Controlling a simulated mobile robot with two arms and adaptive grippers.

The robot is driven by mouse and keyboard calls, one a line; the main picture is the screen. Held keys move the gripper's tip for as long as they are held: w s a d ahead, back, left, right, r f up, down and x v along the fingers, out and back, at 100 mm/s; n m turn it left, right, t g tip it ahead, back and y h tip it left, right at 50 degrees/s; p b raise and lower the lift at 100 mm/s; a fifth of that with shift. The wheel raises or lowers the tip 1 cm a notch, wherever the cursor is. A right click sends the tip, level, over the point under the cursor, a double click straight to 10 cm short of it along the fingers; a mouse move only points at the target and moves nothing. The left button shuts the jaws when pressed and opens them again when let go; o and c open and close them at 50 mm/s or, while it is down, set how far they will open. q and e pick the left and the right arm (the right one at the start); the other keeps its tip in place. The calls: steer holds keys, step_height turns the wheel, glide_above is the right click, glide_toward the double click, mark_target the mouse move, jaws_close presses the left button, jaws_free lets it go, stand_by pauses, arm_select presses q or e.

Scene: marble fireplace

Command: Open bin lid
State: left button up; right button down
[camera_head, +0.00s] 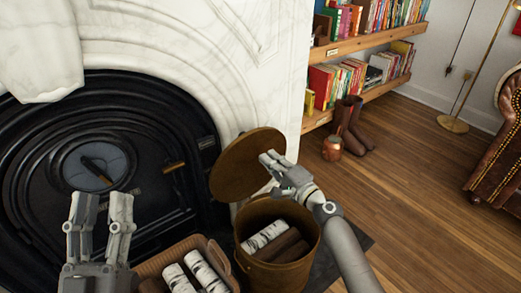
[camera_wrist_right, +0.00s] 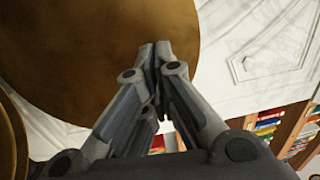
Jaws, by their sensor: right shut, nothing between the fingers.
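The brown round bin lid (camera_head: 236,172) stands raised and tilted at the back of the bin (camera_head: 312,243), against the side of the fireplace. The bin is uncovered, and logs (camera_head: 268,235) show inside it. My right gripper (camera_head: 268,159) is shut and empty at the lid's upper right part. In the right wrist view, its closed fingertips (camera_wrist_right: 155,48) overlap the lid (camera_wrist_right: 95,55); I cannot tell if they touch it. My left gripper (camera_head: 100,200) is open and empty in front of the fireplace, left of the bin.
A basket (camera_head: 178,252) of logs stands left of the bin. The black fireplace (camera_head: 60,140) with its marble surround is behind. Bookshelves (camera_head: 365,50), boots (camera_head: 350,125) and a small copper pot (camera_head: 332,148) are at the back right.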

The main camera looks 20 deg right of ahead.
mark_target(255, 145)
arm_select(q)
steer(key=shift+s+r+t, duration=0.65)
steer(key=shift+r+t, duration=0.05)
steer(key=shift+r, duration=0.1)
arm_select(e)
steer(key=shift+x, duration=2.5)
